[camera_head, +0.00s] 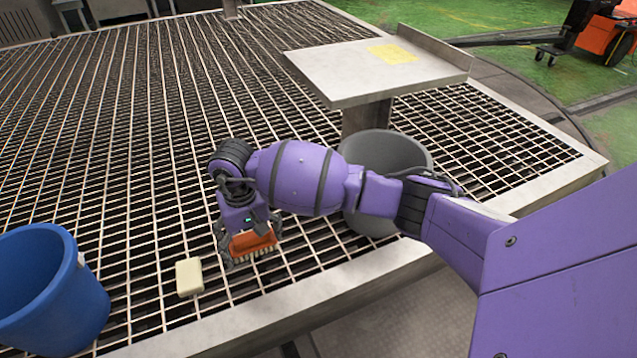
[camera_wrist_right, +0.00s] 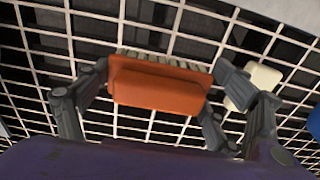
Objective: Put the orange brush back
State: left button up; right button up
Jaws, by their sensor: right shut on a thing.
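The orange brush (camera_head: 250,241) has pale bristles that point down toward the metal grating. My right gripper (camera_head: 248,245) is shut on it, just above or at the grating; I cannot tell whether the bristles touch. In the right wrist view the orange brush (camera_wrist_right: 158,86) lies between the fingers of my right gripper (camera_wrist_right: 150,100), with the bristles along its far edge. A steel stand (camera_head: 360,68) with a flat top and a yellow patch (camera_head: 392,53) on it stands at the back right. My left gripper is not in view.
A cream block (camera_head: 189,277) lies on the grating (camera_head: 110,150) just left of the brush. A blue bucket (camera_head: 75,300) stands at the lower left. A grey bin (camera_head: 385,150) stands beside the stand, partly behind my right arm. The grating at the back left is clear.

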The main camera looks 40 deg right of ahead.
aim_at(253, 259)
jog(key=shift+w+a+f, duration=0.15)
jog(key=shift+w+f, duration=0.2)
jog(key=shift+w, duration=0.05)
jog(key=f, duration=0.1)
jog(key=f+b, duration=0.1)
jog(key=f, duration=0.1)
jog(key=shift+w+a+f+b, duration=0.1)
jog(key=shift+w+f+b, duration=0.1)
jog(key=shift+f+b, duration=0.1)
jog(key=shift+r, duration=0.1)
jog(key=shift+f, duration=0.25)
jog(key=o, duration=0.9)
jog(key=shift+r, duration=0.1)
